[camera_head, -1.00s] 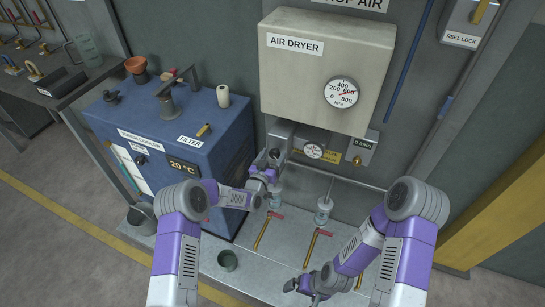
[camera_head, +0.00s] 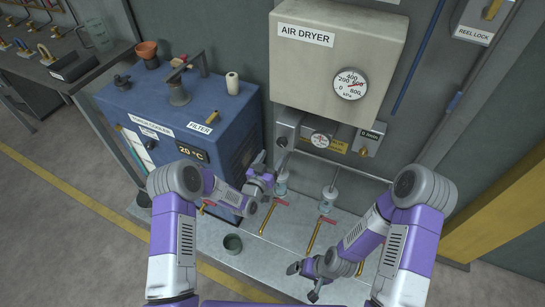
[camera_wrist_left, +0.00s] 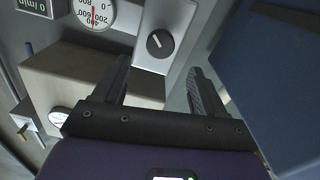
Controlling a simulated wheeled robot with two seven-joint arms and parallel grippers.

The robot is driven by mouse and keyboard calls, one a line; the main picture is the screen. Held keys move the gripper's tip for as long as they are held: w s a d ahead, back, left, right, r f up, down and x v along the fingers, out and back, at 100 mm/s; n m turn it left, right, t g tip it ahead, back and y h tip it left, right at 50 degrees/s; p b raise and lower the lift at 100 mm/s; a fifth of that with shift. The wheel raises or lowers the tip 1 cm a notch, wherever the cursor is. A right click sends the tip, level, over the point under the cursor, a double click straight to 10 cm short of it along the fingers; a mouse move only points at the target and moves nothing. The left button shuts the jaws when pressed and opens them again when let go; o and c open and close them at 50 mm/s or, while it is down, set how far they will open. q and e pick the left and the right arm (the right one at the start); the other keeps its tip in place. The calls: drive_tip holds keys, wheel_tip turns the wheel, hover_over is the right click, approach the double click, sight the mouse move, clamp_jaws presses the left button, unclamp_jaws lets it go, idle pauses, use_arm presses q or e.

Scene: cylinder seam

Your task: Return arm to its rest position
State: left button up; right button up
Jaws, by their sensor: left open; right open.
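My left gripper (camera_head: 261,160) is in front of the wall below the air dryer, just right of the blue cabinet. It is small and partly hidden by its own wrist in the head view. In the left wrist view its two fingers (camera_wrist_left: 160,75) are apart with nothing between them. A grey plate with a black knob (camera_wrist_left: 160,42) shows beyond them. My right gripper (camera_head: 300,278) is low over the grey platform, open and holding nothing that I can see.
The air dryer box (camera_head: 338,60) hangs on the wall above. The blue cabinet (camera_head: 205,125) stands close left of my left arm. A dark cup (camera_head: 232,244) and red-handled brass valves (camera_head: 318,234) are on the platform (camera_head: 275,253). Grey floor (camera_head: 70,230) lies open at left.

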idle(0.3)
use_arm(q)
drive_tip(key=s+a+f+n+g+y+p, duration=0.2)
drive_tip(key=s+a+f+g, duration=0.1)
drive_tip(key=s+f+g, duration=0.4)
drive_tip(key=s+a+f+n+g+p, duration=0.1)
drive_tip(key=s+g, duration=0.3)
drive_tip(key=s, duration=1)
drive_tip(key=s+a+f+n+g+p, duration=0.1)
drive_tip(key=s+g, duration=0.4)
drive_tip(key=s, duration=1)
drive_tip(key=shift+a+f+n+y+p, duration=0.25)
drive_tip(key=shift+a+n+y+p, duration=0.15)
drive_tip(key=shift+a+n+p, duration=0.5)
